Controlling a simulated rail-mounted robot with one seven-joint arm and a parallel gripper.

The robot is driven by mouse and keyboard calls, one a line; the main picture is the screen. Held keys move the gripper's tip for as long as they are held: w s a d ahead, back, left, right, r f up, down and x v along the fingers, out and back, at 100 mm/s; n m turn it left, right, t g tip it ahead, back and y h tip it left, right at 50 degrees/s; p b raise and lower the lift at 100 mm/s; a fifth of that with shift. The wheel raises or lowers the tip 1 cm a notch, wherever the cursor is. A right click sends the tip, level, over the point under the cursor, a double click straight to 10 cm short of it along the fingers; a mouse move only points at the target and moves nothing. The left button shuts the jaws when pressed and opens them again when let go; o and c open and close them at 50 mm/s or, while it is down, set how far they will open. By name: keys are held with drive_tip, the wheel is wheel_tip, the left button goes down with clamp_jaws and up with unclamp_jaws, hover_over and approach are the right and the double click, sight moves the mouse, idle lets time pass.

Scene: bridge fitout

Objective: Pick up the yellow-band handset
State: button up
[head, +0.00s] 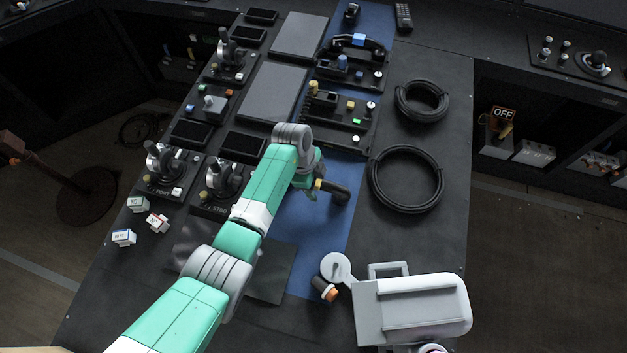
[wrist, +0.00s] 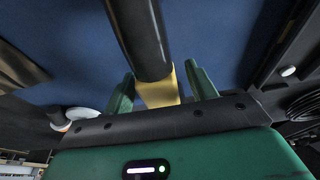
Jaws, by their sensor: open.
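The yellow-band handset (head: 338,192) lies on the blue strip in the middle of the console, a dark bar with a yellow band near its left end. My gripper (head: 312,182) is right at that band, partly hidden by my arm. In the wrist view the black handset (wrist: 138,38) runs down from the top edge, and its yellow band (wrist: 158,92) shows between my two green fingertips. My gripper (wrist: 160,86) is open, one finger on each side of the band with a visible gap. The handset's far end is hidden in the wrist view.
A blue-band handset (head: 358,40) sits on a cradle at the back. An orange-band handset (head: 325,288) lies nearer, beside a pale disc (head: 335,267). Black cable coils (head: 407,207) lie to the right. A button panel (head: 335,118) stands just behind the yellow-band handset.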

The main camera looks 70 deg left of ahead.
sight(317, 183)
drive_tip(key=shift+f, duration=0.2)
idle(0.5)
clamp_jaws()
drive_tip(key=shift+r, duration=0.5)
drive_tip(key=r, duration=0.2)
drive_tip(key=r+p, duration=0.1)
drive_tip(key=shift+s+d+r, duration=0.15)
drive_tip(key=shift+d, duration=0.1)
drive_tip(key=s+d+r+p, duration=0.1)
drive_tip(key=s+d+p, duration=0.1)
drive_tip(key=s+d, duration=0.8)
drive_tip(key=shift+d+r, duration=0.15)
drive_tip(key=shift+d, duration=0.65)
drive_tip(key=shift+s, duration=0.1)
